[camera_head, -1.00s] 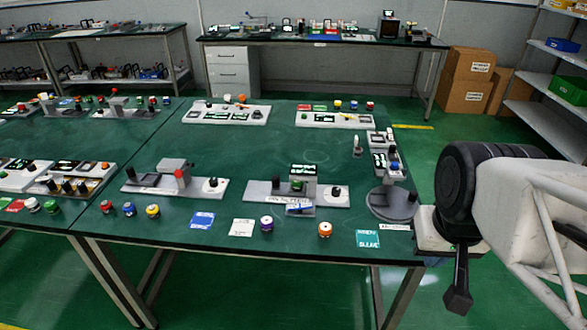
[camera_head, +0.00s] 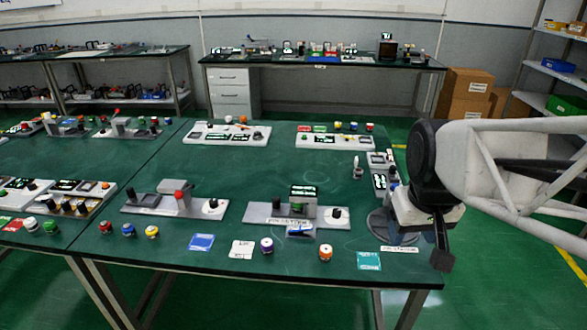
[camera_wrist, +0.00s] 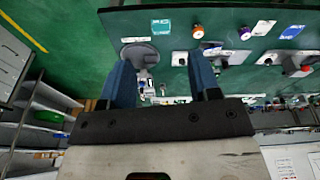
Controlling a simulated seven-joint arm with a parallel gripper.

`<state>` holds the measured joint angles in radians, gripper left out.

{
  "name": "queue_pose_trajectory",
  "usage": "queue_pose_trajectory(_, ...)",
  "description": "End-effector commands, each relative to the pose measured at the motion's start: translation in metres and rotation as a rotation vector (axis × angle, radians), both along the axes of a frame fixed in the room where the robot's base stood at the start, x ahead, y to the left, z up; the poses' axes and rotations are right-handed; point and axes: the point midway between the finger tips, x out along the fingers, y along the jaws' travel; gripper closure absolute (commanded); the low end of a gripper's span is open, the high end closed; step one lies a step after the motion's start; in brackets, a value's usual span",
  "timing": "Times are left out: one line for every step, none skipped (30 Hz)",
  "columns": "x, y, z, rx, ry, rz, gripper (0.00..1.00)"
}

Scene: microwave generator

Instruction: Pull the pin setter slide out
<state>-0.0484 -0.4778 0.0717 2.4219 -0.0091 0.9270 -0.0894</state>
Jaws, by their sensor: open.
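My gripper (camera_head: 420,248) hangs over the table's front right corner in the head view. In the wrist view my gripper (camera_wrist: 161,64) shows two blue fingers spread apart with nothing between them. A grey slide device (camera_head: 297,213) stands at the front middle of the table. It has a flat base, an upright block with a lit green top, black knobs, a blue part at its front and a white label too small to read surely. It is left of my gripper and apart from it. I cannot tell for certain whether it is the pin setter.
A similar device with a red knob (camera_head: 179,194) stands to its left. Colored pucks and cards, such as the orange puck (camera_head: 325,253) and teal card (camera_head: 369,261), line the front edge. A round-based stand (camera_head: 378,222) is partly behind my gripper. Bare green table lies behind the devices.

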Motion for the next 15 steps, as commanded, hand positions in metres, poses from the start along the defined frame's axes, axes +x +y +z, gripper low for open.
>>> queue_pose_trajectory(0.012, 0.004, 0.0, -0.003, 0.007, 0.021, 0.43)
queue_pose_trajectory(0.018, 0.006, 0.001, -0.004, 0.009, 0.034, 0.43)
queue_pose_trajectory(0.027, 0.009, 0.001, -0.007, 0.012, 0.05, 0.43)
queue_pose_trajectory(0.033, 0.011, 0.002, -0.008, 0.015, 0.063, 0.43)
queue_pose_trajectory(0.039, 0.013, 0.001, -0.01, 0.018, 0.076, 0.43)
queue_pose_trajectory(0.048, 0.016, 0.002, -0.012, 0.02, 0.091, 0.43)
queue_pose_trajectory(0.054, 0.019, 0.002, -0.013, 0.023, 0.104, 0.43)
queue_pose_trajectory(0.061, 0.021, 0.001, -0.015, 0.026, 0.116, 0.43)
queue_pose_trajectory(0.069, 0.025, 0.001, -0.016, 0.028, 0.132, 0.43)
queue_pose_trajectory(0.076, 0.027, 0.001, -0.018, 0.031, 0.144, 0.43)
queue_pose_trajectory(0.082, 0.03, 0.0, -0.02, 0.034, 0.157, 0.43)
queue_pose_trajectory(0.09, 0.034, -0.001, -0.022, 0.037, 0.175, 0.43)
queue_pose_trajectory(0.097, 0.036, -0.001, -0.024, 0.039, 0.187, 0.43)
queue_pose_trajectory(0.103, 0.039, -0.002, -0.026, 0.041, 0.199, 0.43)
queue_pose_trajectory(0.112, 0.043, -0.003, -0.028, 0.045, 0.216, 0.43)
